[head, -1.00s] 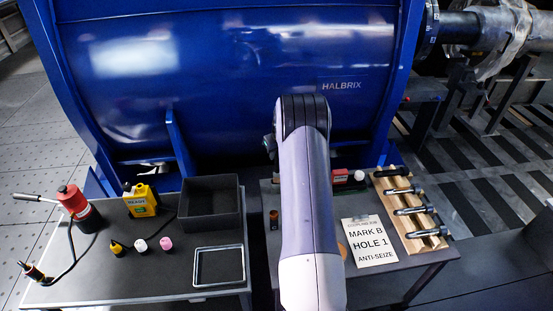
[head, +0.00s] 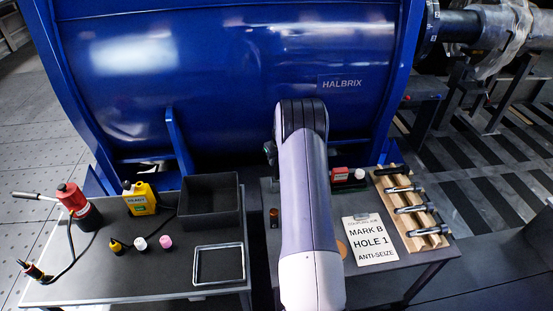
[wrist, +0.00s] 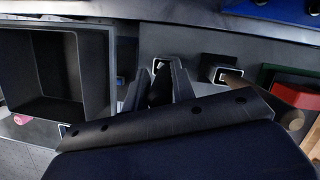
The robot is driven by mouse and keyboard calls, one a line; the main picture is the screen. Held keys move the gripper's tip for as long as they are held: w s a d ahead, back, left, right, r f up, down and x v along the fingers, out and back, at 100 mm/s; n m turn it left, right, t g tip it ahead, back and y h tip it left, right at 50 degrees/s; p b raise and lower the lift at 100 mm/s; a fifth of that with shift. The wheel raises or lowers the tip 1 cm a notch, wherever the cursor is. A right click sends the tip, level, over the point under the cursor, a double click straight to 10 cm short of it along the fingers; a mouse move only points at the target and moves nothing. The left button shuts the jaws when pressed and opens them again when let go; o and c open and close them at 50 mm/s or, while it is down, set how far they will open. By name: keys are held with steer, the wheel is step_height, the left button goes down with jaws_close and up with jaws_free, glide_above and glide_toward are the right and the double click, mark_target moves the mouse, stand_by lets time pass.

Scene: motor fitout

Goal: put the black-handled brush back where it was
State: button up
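In the wrist view my gripper (wrist: 158,82) points away at the centre, its two dark fingers on either side of a dark upright shape that looks like the black brush handle (wrist: 161,92). Black on black, I cannot tell whether the fingers press on it. A small pale-rimmed square holder (wrist: 158,65) shows just beyond the fingertips. To its right a similar holder (wrist: 223,75) has a brown-handled brush (wrist: 255,92) standing in it. In the head view my arm hides the gripper and the black-handled brush; a brown upright item (head: 273,218) shows at the right table's left side.
An empty black bin (head: 210,200) stands on the left table, with a metal frame (head: 219,265) in front. A red block (head: 340,174), a MARK B card (head: 370,240) and a wooden rack (head: 412,215) of bolts are on the right table. The blue motor housing (head: 250,80) rises behind.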

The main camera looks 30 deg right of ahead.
steer(key=o, duration=0.3)
steer(key=v, duration=1.3)
steer(key=shift+w+r, duration=0.1)
steer(key=shift+r, duration=0.05)
